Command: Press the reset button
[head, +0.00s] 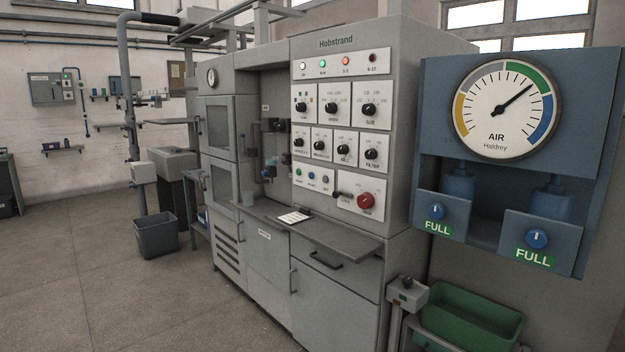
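The grey machine cabinet marked Hobstrand (398,120) stands right of centre with its control panel facing me. Low on the panel's left, a white plate (302,188) carries a row of small buttons: a green one (298,172), a blue one (311,175) and a grey-blue one (325,179). Their labels are too small to read surely, so I cannot tell which one is the reset button. To the right is a large red knob (365,201) beside a dark lever or switch. Neither of my grippers is in view.
A grey shelf (335,243) juts out below the panel, with a white card (294,217) on it. A blue unit with an AIR gauge (503,108) stands at right, above a green bin (470,318). A dark bin (157,236) stands left. The floor at front left is clear.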

